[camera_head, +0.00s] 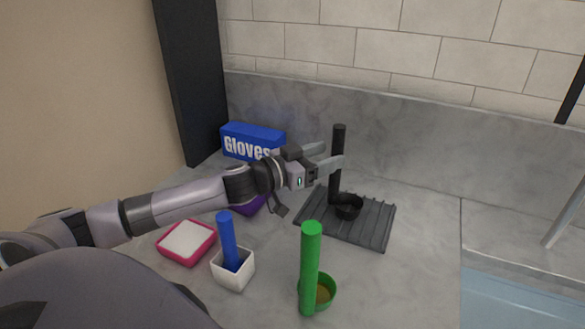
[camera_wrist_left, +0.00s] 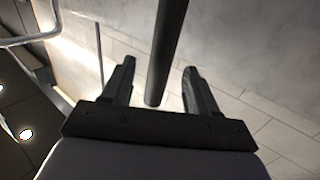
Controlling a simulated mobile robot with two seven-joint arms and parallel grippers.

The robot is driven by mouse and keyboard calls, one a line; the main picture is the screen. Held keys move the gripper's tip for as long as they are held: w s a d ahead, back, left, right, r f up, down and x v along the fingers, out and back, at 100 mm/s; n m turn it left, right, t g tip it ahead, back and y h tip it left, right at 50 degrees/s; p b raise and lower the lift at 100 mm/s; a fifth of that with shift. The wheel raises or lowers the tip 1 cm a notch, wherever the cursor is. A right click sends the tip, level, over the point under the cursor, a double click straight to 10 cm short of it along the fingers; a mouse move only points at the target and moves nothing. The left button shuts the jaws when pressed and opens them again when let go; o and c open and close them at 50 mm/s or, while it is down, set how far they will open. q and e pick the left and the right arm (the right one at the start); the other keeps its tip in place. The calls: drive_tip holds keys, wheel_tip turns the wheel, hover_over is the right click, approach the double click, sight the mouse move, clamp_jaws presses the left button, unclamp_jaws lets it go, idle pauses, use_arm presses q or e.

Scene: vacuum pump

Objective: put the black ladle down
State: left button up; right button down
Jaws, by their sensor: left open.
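The black ladle (camera_head: 337,168) stands upright, its round bowl (camera_head: 348,207) resting on the dark ribbed mat (camera_head: 365,228) at the back of the counter. My left gripper (camera_head: 333,157) is open beside the upper part of the ladle's handle. In the left wrist view the handle (camera_wrist_left: 167,50) shows between the two spread fingers (camera_wrist_left: 158,85), with a gap on both sides. My right gripper is in neither view.
A green ladle (camera_head: 310,265) stands at the front. A blue-handled tool (camera_head: 229,240) stands in a white cup (camera_head: 233,270), beside a pink-and-white box (camera_head: 187,242). A blue gloves box (camera_head: 252,141) and a partly hidden purple item (camera_head: 254,204) are behind my arm. A basin (camera_head: 520,300) lies right.

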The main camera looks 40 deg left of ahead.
use_arm(q)
drive_tip(key=b+v, duration=0.1)
drive_tip(key=v, duration=0.7)
drive_tip(key=shift+s, duration=0.2)
drive_tip(key=shift+a, duration=0.1)
idle(0.6)
